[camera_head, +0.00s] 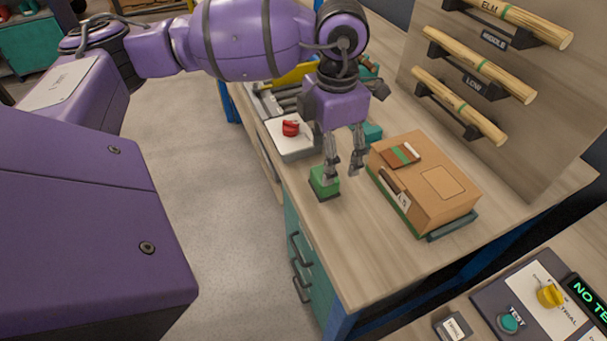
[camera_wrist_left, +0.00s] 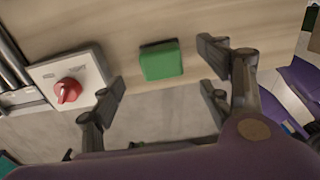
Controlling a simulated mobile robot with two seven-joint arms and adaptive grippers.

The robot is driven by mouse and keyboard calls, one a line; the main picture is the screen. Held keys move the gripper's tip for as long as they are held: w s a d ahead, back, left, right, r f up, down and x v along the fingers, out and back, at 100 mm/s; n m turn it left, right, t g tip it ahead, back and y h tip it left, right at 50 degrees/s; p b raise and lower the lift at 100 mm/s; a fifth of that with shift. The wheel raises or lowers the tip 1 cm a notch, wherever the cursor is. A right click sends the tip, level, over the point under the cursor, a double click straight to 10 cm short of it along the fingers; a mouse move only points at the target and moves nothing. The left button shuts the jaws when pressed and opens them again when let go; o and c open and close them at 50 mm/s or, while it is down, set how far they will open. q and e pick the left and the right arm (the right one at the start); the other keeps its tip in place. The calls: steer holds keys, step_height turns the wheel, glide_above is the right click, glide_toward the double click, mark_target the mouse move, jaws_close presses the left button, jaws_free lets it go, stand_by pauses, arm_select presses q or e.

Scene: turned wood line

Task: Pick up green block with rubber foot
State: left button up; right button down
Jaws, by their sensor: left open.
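The green block (camera_head: 324,181) sits on the wooden bench top near its left edge, with a dark strip along its base. It also shows in the left wrist view (camera_wrist_left: 162,62), with a dark strip on its upper edge. My left gripper (camera_head: 345,175) is open, fingers pointing down. In the head view its left finger overlaps the block and its right finger is to the right of it. In the left wrist view the block lies between and beyond the spread fingertips (camera_wrist_left: 160,75), and nothing is in the grip. My right gripper is in neither view.
A cardboard box (camera_head: 440,180) stands on a teal tray close to the right of the gripper. A white panel with a red knob (camera_head: 290,128) is behind the block. Wooden rods hang on a board at the back right. The bench top in front is clear.

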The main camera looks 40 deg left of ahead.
arm_select(q)
steer(key=f, duration=0.6)
steer(key=shift+s+a+p, duration=0.1)
steer(key=shift+s+p, duration=0.15)
steer(key=shift+p, duration=0.1)
steer(key=c, duration=1.3)
steer(key=shift+r, duration=0.15)
steer(key=shift+r, duration=0.25)
step_height(320, 180, up, 2)
steer(key=shift+w+r+b, duration=0.1)
steer(key=shift+b, duration=0.2)
steer(key=s+d+r, duration=0.1)
steer(key=s+r, duration=0.2)
steer(key=s, duration=0.1)
steer(key=s+d+r, duration=0.1)
steer(key=s+r, duration=0.2)
steer(key=s, duration=0.2)
steer(key=s+d+r, duration=0.1)
steer(key=s+r, duration=0.3)
steer(key=shift+s+d, duration=0.35)
